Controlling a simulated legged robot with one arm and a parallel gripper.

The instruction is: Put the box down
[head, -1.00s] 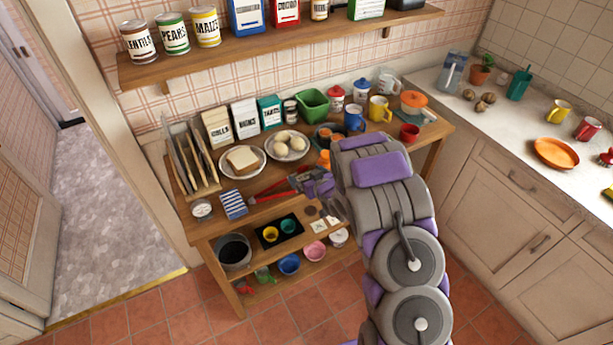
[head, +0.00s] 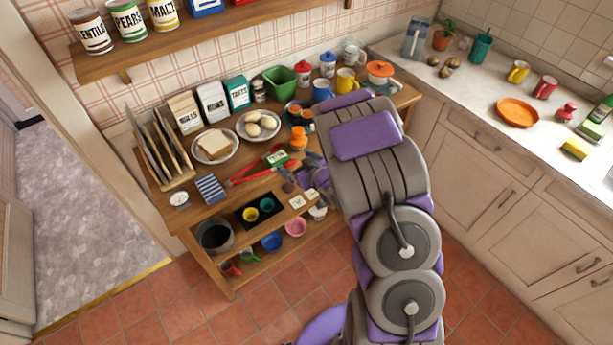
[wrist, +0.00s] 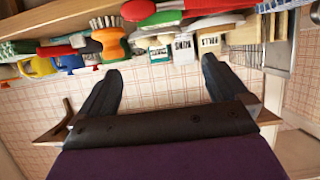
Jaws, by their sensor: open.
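Three upright boxes, cream (head: 186,112), white (head: 213,102) and teal (head: 238,93), stand at the back of the table.
Plates of bread (head: 214,147) and eggs (head: 258,125), an orange-topped item (head: 298,138), mugs and a green tub (head: 282,82) crowd the table. A blue-striped cloth (head: 210,189) lies at the front left. A shelf of tins (head: 128,20) hangs above.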

